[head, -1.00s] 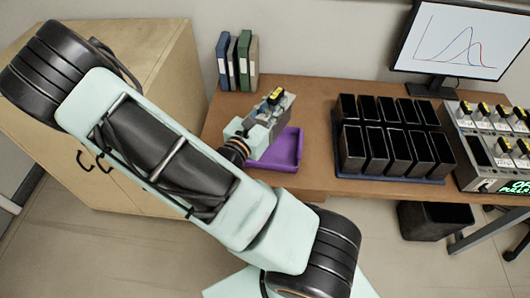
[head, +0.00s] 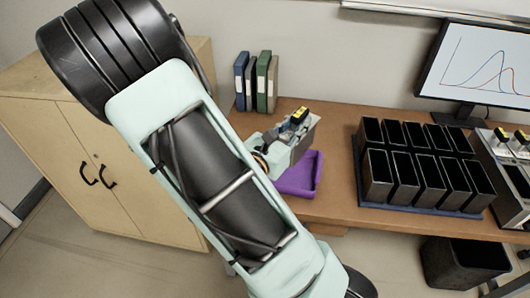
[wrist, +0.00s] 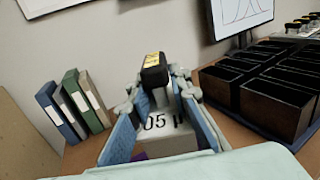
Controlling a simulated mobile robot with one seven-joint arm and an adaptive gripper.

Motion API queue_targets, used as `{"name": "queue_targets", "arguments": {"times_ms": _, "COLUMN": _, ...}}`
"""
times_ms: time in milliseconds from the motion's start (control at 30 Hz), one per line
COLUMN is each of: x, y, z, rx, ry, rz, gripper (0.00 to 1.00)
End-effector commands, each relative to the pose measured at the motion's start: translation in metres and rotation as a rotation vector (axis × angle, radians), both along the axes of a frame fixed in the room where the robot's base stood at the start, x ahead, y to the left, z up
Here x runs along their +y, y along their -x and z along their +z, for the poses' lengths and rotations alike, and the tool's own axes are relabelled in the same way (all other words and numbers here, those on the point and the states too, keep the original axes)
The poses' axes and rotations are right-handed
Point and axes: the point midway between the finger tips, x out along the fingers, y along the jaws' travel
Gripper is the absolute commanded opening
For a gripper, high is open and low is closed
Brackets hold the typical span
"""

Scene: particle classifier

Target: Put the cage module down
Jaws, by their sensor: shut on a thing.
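The cage module (head: 306,128) is a grey block with a black-and-yellow knob on top. In the head view it is over the purple tray (head: 312,183), apparently above it, though the gap is hard to judge. My gripper (head: 287,141) is shut on it from the left. In the wrist view the module (wrist: 166,138) is between the blue finger pads of my gripper (wrist: 157,108), with "05 µ" on its light face and the black knob upright. Its underside is hidden.
A blue rack of black bins (head: 420,165) stands on the brown table to the right of the tray. Several binders (head: 256,82) stand at the back left. A monitor (head: 480,70) and a control console (head: 510,170) are farther right. Bare table lies behind the tray.

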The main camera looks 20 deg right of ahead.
Motion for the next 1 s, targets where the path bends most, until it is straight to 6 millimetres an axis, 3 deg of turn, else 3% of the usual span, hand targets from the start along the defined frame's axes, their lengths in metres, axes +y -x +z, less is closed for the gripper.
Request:
{"name": "queue_targets", "arguments": {"times_ms": 300, "x": 0.002, "y": -0.001, "z": -0.01, "rx": -0.001, "ry": -0.008, "rz": -0.002, "gripper": 0.0}}
{"name": "queue_targets", "arguments": {"times_ms": 533, "x": 0.031, "y": -0.041, "z": -0.027, "rx": 0.002, "ry": -0.002, "rz": 0.001, "gripper": 0.0}}
{"name": "queue_targets", "arguments": {"times_ms": 800, "x": 0.049, "y": -0.066, "z": -0.067, "rx": 0.003, "ry": -0.002, "rz": -0.001, "gripper": 0.0}}
{"name": "queue_targets", "arguments": {"times_ms": 1000, "x": 0.054, "y": -0.073, "z": -0.076, "rx": 0.002, "ry": -0.003, "rz": -0.002, "gripper": 0.0}}
